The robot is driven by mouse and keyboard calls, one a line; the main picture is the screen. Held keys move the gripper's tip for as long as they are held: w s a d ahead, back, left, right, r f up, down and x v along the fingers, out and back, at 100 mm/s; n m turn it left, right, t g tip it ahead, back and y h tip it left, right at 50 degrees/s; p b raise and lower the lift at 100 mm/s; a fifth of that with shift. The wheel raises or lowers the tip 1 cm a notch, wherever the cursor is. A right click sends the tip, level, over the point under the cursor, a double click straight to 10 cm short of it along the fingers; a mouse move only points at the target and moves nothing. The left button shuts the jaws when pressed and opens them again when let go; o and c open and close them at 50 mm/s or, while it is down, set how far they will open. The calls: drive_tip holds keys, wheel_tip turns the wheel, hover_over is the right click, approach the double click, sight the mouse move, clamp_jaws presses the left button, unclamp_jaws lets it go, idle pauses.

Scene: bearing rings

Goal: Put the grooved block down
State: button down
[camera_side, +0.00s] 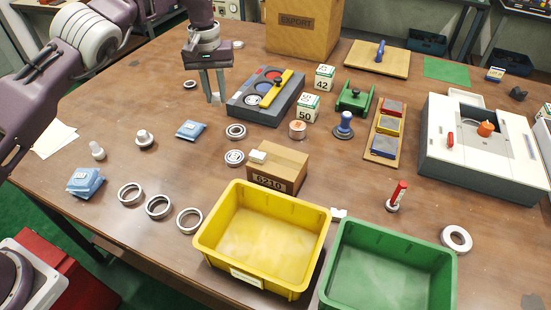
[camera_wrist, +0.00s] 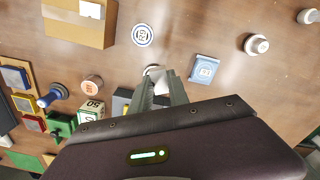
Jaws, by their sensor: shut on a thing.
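My gripper (camera_side: 213,88) points down above the table, just left of the grey tray, its fingers shut on a small light grey piece, which I take as the grooved block (camera_side: 216,98). The fingers hide much of the block, and its groove cannot be made out. In the wrist view, my gripper (camera_wrist: 162,80) shows with a pale shape at its fingertips; block and background are hard to tell apart there. I cannot tell whether the block touches the table.
The grey tray (camera_side: 244,108) with a yellow bar stands close on the right. A blue packet (camera_side: 190,129) and bearing rings (camera_side: 236,131) lie nearer the camera. A carton (camera_side: 277,170), yellow bin (camera_side: 208,238) and green bin (camera_side: 448,280) stand in front.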

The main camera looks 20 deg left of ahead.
sight(282, 164)
drive_tip(key=s+d+r+m, duration=0.1)
drive_tip(key=s+d+m, duration=0.2)
drive_tip(key=d, duration=0.7)
drive_tip(key=s+d+r+m, duration=0.1)
drive_tip(key=s+d+m, duration=0.15)
drive_tip(key=d, duration=0.75)
drive_tip(key=f, duration=1)
drive_tip(key=shift+s+d+f, duration=0.2)
drive_tip(key=shift+d, duration=0.15)
drive_tip(key=shift+f, duration=0.15)
drive_tip(key=c, duration=1.3)
unclamp_jaws()
drive_tip(key=shift+o, duration=0.2)
